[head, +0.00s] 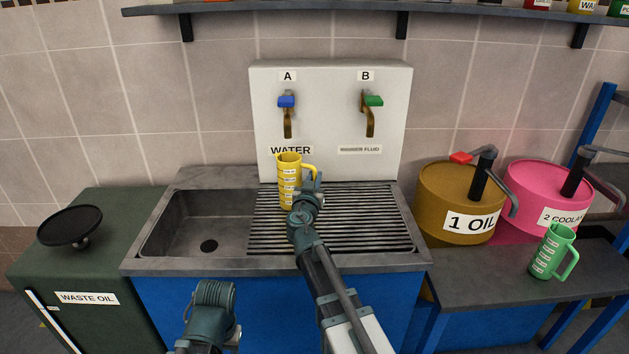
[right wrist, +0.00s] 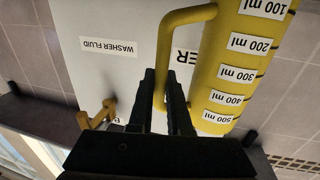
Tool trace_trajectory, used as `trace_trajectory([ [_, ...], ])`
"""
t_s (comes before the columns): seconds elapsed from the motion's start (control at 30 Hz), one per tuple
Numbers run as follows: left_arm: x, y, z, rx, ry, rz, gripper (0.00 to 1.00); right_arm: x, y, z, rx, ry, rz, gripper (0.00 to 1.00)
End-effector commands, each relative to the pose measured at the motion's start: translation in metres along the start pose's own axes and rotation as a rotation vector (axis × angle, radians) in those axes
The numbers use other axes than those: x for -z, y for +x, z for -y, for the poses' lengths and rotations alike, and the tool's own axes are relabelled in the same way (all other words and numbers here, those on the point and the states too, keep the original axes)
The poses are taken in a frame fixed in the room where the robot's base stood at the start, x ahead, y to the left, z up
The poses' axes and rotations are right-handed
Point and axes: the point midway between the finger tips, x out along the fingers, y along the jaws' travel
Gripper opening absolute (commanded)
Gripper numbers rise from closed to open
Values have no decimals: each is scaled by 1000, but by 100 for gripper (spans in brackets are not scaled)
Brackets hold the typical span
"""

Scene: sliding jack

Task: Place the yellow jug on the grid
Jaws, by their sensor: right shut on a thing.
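The yellow jug (head: 289,182) is upright in the head view, in front of the WATER panel and seen against the back left part of the grid. I cannot tell whether its base touches the grid. My right gripper (head: 312,184) is shut on the jug's handle, at the jug's right side. In the right wrist view, the handle (right wrist: 165,50) runs down between the two fingers (right wrist: 167,100) and the jug body (right wrist: 235,70) is beside them. The grid (head: 375,235) is dark, slatted and bare over its right part. My left gripper does not show; only part of my left arm is at the bottom.
An empty sink basin (head: 200,225) adjoins the grid on the left. Tap A (head: 287,115) and tap B (head: 370,115) hang on the white panel (head: 330,75). Brown (head: 440,185) and pink (head: 530,180) drums and a green jug (head: 553,252) stand right. A waste oil cabinet (head: 100,260) stands left.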

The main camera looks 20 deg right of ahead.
Motion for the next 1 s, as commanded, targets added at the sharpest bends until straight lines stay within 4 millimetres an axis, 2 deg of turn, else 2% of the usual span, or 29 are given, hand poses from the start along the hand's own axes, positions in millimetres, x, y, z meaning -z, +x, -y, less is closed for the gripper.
trace_trajectory([
  [0.1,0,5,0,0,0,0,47,-5,0,0,0,0,0,0],
  [0.13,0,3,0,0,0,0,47,-3,0,0,0,0,0,22],
  [0.27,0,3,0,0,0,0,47,-3,0,0,0,0,0,45],
  [0.67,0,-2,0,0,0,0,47,2,-3,0,1,0,0,46],
  [1.0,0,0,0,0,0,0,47,0,-72,-1,2,0,0,46],
])
